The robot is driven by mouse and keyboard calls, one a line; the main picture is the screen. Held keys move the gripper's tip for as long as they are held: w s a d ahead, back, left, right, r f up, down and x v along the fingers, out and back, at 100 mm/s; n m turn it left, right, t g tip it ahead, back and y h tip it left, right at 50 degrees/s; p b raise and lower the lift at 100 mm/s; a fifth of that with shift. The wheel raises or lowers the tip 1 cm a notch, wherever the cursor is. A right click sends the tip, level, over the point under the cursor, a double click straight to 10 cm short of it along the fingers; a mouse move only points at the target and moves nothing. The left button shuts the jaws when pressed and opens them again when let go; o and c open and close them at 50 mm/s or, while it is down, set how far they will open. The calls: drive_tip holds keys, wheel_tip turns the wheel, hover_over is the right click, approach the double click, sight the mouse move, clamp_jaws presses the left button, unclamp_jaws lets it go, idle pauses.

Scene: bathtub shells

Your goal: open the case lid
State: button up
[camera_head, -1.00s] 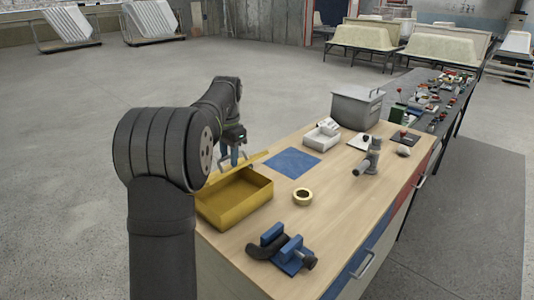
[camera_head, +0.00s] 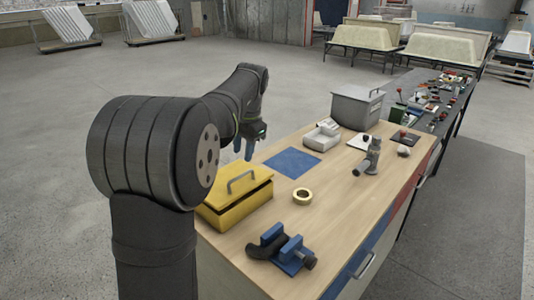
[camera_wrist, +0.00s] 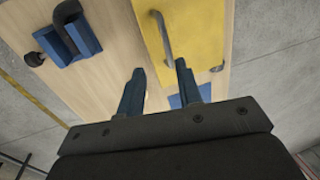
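The yellow case (camera_head: 243,211) stands on the wooden worktop at its near left edge. Its lid (camera_head: 222,184) lies down over the body, with a dark gap under the front edge, so it looks not quite flush. A grey handle (camera_head: 242,181) stands on the lid; it also shows in the wrist view (camera_wrist: 163,38). My gripper (camera_head: 244,151) is above and beyond the case, clear of it. In the wrist view my gripper (camera_wrist: 159,68) has its two blue fingers apart with nothing held between them. The inside of the case is hidden.
A blue mat (camera_head: 292,163), a tape roll (camera_head: 302,197) and a blue clamp-like vise (camera_head: 283,251) lie around the case. Further back are a white tray (camera_head: 321,138), a grey metal box (camera_head: 357,107) and a grey fitting (camera_head: 370,158). The worktop's middle front is clear.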

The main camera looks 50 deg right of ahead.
wheel_tip(320, 180, up, 6)
drive_tip(key=s, duration=0.1)
drive_tip(key=s+a+f+h, duration=0.1)
drive_tip(key=s+f+h, duration=0.1)
drive_tip(key=s, duration=0.7)
drive_tip(key=shift+s+a+f+m+g, duration=0.25)
drive_tip(key=shift+s+f+m+g, duration=0.05)
drive_tip(key=shift+g, duration=0.1)
drive_tip(key=shift+c, duration=0.2)
drive_tip(key=c, duration=0.4)
drive_tip(key=shift+w+f+m, duration=0.2)
drive_tip(key=shift+m, duration=0.2)
clamp_jaws()
drive_tip(key=m+t+y, duration=0.2)
drive_tip(key=m+t, duration=0.3)
drive_tip(key=m, duration=1.2)
approach(240, 187)
drive_tip(key=x, duration=0.5)
drive_tip(key=shift+f, duration=0.1)
